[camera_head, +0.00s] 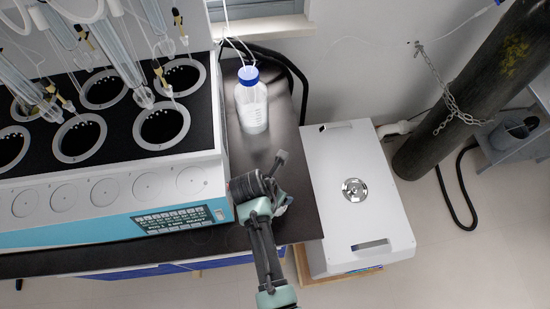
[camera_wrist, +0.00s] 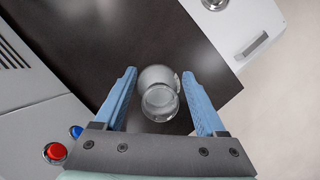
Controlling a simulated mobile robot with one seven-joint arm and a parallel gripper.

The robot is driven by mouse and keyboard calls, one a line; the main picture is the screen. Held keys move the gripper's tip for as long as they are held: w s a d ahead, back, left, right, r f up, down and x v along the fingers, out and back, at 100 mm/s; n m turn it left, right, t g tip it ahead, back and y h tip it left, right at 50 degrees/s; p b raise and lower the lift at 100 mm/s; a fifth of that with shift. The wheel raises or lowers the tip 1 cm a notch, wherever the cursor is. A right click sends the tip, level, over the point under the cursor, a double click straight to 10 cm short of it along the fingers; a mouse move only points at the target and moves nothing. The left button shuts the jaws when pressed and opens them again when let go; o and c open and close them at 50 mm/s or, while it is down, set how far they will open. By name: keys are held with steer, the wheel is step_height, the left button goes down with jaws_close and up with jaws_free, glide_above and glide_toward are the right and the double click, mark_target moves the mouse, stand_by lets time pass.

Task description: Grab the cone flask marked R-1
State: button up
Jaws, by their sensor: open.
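A clear glass flask (camera_wrist: 160,98) stands on the dark bench top in the wrist view. No marking can be read on it, so I cannot tell whether it is R-1. My gripper (camera_wrist: 159,76) is open, with one blue finger on each side of the flask and a visible gap on both sides. How far the fingers are above or around the glass is unclear. In the head view my gripper (camera_head: 280,160) is over the right part of the bench, and no flask can be made out there; my arm may hide it.
A blue-capped bottle (camera_head: 251,105) stands at the back of the bench (camera_head: 262,148). The distiller (camera_head: 110,190), with heating wells and glassware, is left. A white box (camera_head: 350,150) is right of the bench edge. The wrist view shows red (camera_wrist: 55,151) and blue (camera_wrist: 76,131) buttons.

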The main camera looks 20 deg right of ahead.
jaws_close()
steer(key=shift+r, duration=0.15)
stand_by(0.5)
